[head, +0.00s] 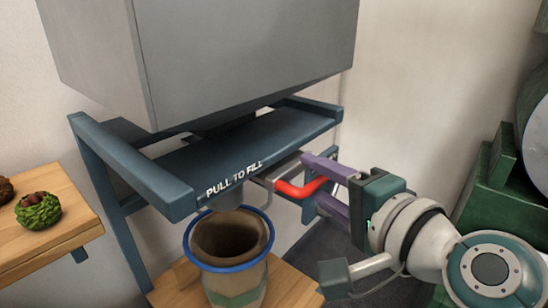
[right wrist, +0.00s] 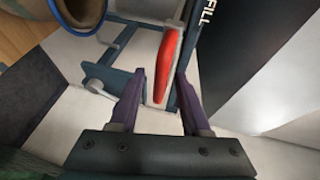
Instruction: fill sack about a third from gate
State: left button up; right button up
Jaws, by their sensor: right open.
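The sack (head: 238,279) stands open under the hopper's spout, its mouth held in a blue ring (head: 203,264). I see brown inside but cannot tell its fill level. The gate's red handle (head: 298,189) sticks out to the right of the "PULL TO FILL" panel (head: 234,150). My right gripper (head: 322,180) is open, its purple fingers at the handle's outer end. In the right wrist view the red handle (right wrist: 166,66) lies ahead between the two fingers, with gaps on both sides. My left gripper is not in view.
The large grey hopper (head: 240,55) sits above on a blue frame (head: 105,198). A wooden shelf (head: 45,245) at left holds a green spiky husk (head: 38,210). Green machinery (head: 495,205) stands at far right. The sack rests on a wooden stand (head: 286,288).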

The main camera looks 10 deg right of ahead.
jog(key=shift+c, duration=0.3)
grip_shut()
dwell(1.1)
